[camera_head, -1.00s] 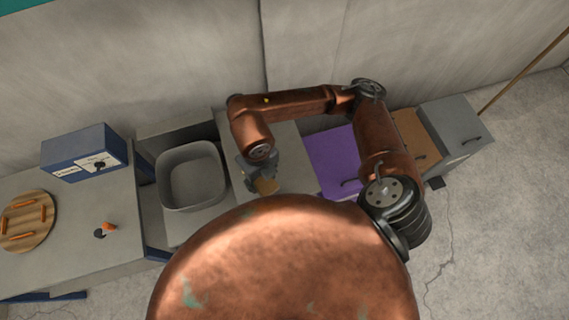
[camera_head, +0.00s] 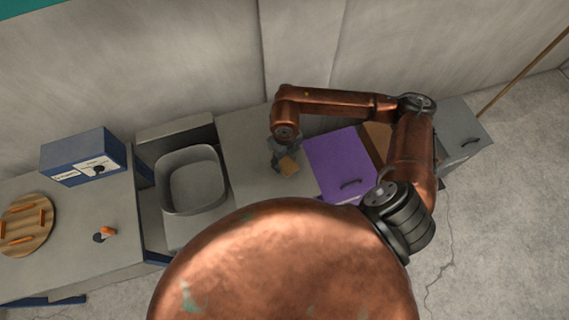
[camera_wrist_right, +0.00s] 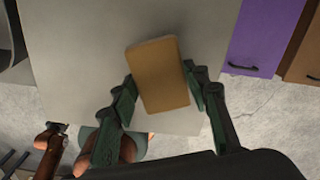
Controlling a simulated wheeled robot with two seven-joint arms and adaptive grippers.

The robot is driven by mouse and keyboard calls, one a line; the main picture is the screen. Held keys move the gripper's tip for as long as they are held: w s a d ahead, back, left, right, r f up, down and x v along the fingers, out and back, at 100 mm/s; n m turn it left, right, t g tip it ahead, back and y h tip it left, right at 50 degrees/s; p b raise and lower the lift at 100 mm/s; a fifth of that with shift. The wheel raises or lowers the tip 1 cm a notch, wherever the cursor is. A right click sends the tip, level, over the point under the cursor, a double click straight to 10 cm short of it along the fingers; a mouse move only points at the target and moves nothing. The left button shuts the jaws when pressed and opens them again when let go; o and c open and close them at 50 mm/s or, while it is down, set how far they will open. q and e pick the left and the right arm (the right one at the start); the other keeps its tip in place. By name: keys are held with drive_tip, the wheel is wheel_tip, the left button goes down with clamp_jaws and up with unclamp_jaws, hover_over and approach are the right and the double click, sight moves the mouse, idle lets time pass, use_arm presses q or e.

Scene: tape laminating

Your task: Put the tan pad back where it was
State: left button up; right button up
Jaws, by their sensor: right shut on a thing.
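The tan pad (camera_wrist_right: 158,78) is a small, flat rectangular block, held between the fingers of my right gripper (camera_wrist_right: 160,92) in the right wrist view. In the head view my right gripper (camera_head: 283,162) is over the bare grey counter, with the tan pad (camera_head: 289,165) at its tips. The pad appears slightly tilted in the wrist view. I cannot tell how high it is above the counter.
The grey counter (camera_head: 240,150) is bare around the gripper. A purple cabinet (camera_head: 338,158) stands right of it, with a brown one (camera_head: 378,138) and a grey one (camera_head: 457,128) beyond. A grey basin (camera_head: 190,180) is to the left, then a table with a round wooden board (camera_head: 28,238) and a blue box (camera_head: 83,154).

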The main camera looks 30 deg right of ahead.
sight(285, 163)
wheel_tip(285, 163, down, 3)
drive_tip(key=shift+s+r, duration=0.15)
drive_tip(key=shift+r, duration=0.05)
drive_tip(key=shift+c, duration=0.4)
drive_tip(key=o, duration=1.1)
drive_tip(key=shift+a, duration=0.1)
drive_tip(key=shift+r, duration=0.1)
wheel_tip(285, 163, up, 12)
